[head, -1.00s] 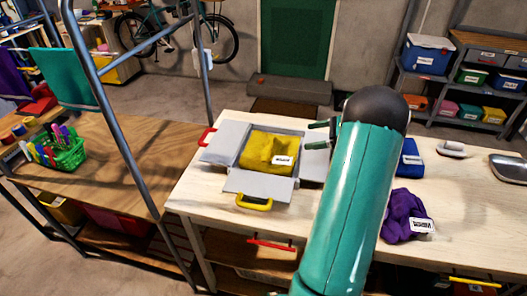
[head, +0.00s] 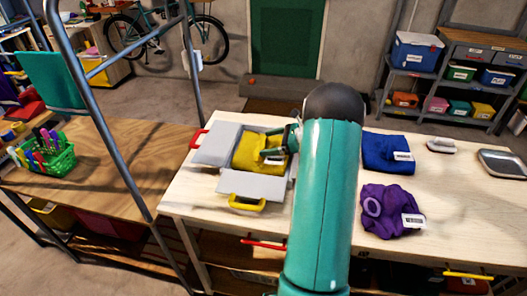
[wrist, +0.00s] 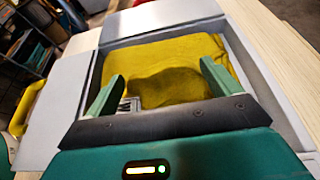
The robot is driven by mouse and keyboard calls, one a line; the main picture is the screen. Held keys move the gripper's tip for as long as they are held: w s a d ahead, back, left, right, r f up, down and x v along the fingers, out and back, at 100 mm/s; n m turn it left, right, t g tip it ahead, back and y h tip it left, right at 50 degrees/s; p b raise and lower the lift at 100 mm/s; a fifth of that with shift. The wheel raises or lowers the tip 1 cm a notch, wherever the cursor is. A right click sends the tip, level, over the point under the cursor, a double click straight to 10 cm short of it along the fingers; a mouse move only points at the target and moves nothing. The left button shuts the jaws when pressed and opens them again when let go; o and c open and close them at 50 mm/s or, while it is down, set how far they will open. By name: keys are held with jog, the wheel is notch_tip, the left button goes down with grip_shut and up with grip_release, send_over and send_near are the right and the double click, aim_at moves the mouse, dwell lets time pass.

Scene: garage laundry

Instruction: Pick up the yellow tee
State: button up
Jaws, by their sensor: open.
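The yellow tee (head: 246,152) lies folded in a grey box with its flaps spread open (head: 214,146) on the pale workbench. A white label sits on the tee, partly hidden by my gripper. In the wrist view the tee (wrist: 190,52) fills the box between and beyond my fingers. My gripper (head: 274,148) is over the right part of the box, its fingers apart. In the wrist view my open gripper (wrist: 157,85) has one finger on each side of a dark, shaded part of the tee. I cannot tell whether the fingers touch the cloth.
A blue folded cloth (head: 385,152) and a purple cloth (head: 388,212) lie to the right on the bench. A grey metal post (head: 110,130) stands left of the box. The box flaps have red and yellow handles (head: 246,206).

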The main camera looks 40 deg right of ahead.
jog(key=shift+w+a, duration=0.15)
jog(key=shift+c, duration=0.4)
jog(key=c, duration=1.1)
jog(key=shift+c, duration=0.3)
jog(key=shift+r, duration=0.15)
